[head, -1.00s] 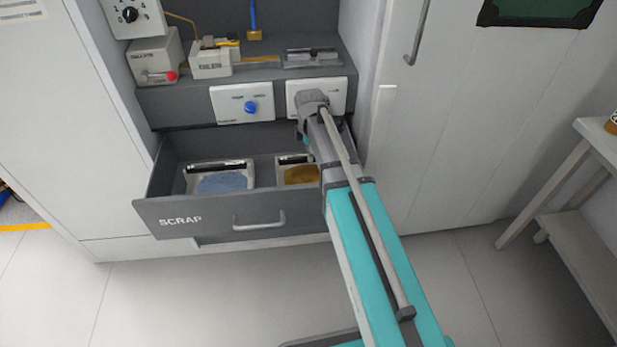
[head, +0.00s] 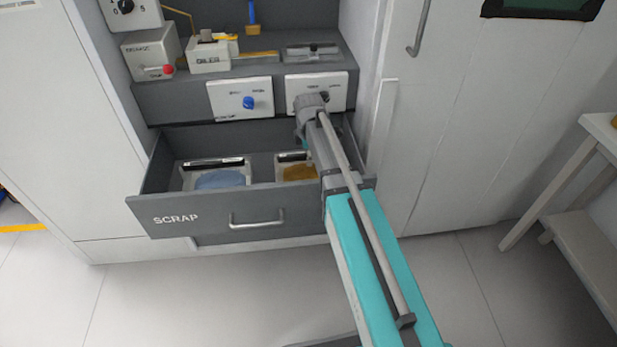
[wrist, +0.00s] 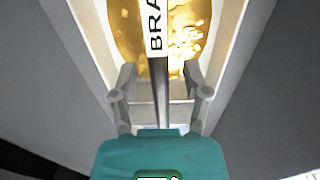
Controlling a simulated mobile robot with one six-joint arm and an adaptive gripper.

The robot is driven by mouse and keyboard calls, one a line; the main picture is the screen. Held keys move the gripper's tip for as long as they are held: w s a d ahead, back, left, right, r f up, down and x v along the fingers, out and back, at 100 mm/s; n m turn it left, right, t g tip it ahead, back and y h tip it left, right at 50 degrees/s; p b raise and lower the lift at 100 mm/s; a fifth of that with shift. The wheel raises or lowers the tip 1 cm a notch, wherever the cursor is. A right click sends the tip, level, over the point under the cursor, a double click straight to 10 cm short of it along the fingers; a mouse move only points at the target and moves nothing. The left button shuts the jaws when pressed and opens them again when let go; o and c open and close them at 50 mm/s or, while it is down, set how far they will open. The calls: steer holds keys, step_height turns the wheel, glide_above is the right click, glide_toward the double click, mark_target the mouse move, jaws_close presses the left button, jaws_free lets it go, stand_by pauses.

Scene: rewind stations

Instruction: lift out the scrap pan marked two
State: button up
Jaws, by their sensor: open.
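The open scrap drawer (head: 178,219) holds two pans. The left pan (head: 188,181) has bluish scrap in it. The right pan (head: 283,160) has golden-brown scrap and is partly hidden by my arm. In the wrist view a pan with golden scrap (wrist: 125,25) lies below me, crossed by a narrow bar lettered "BRA", the rest cut off. I can read no mark "two" on either pan. My gripper (wrist: 158,80) is open over the near end of this pan, with one finger on each side of the bar and gaps between. The head view hides the fingers.
The drawer's front has a bar handle (head: 257,221). Above the drawer are white panels, one with a blue knob (head: 249,102), and a shelf with small devices. A white table (head: 590,200) stands at the right. The floor in front is clear.

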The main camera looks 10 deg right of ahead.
steer(key=shift+f+b, duration=0.35)
steer(key=shift+f, duration=0.3)
jaws_close()
stand_by(0.5)
